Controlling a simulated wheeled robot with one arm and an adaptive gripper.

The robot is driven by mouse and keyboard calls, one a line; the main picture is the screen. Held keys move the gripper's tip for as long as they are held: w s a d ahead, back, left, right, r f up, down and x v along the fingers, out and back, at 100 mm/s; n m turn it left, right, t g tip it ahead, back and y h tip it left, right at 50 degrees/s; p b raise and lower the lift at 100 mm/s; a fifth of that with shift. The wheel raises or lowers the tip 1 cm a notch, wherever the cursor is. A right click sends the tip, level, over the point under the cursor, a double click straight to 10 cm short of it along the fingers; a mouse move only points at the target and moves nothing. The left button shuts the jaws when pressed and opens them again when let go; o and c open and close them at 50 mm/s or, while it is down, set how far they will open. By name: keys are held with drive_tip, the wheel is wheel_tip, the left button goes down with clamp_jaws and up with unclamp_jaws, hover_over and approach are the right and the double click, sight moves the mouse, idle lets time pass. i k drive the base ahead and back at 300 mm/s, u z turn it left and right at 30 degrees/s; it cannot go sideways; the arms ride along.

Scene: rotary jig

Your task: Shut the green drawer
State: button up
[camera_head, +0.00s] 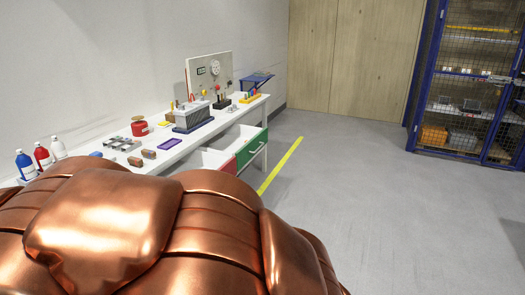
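The green drawer (252,150) is in the white workbench (200,139), at its far right end, left of the picture's middle. It stands pulled out, with its white inside showing behind the green front. A light handle is on that front. Next to it, nearer to me, a red drawer (229,166) is also pulled out, partly hidden by a copper-coloured body in the foreground. My gripper is not in view, so I cannot see where it is relative to the drawer.
Bottles (42,156), a red round object (139,127) and an upright panel (209,75) stand on the bench. A yellow line (280,166) runs along the floor. A blue mesh cabinet (466,85) stands at right. The grey floor (385,200) between is clear.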

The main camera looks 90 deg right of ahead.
sight(229, 143)
drive_tip(key=k, duration=0.45)
drive_tip(key=z, duration=3)
drive_tip(key=i, duration=0.7)
drive_tip(key=z, duration=0.55)
drive_tip(key=i, duration=1.35)
drive_tip(key=u, duration=0.7)
drive_tip(key=i, duration=1)
drive_tip(key=u, duration=0.9)
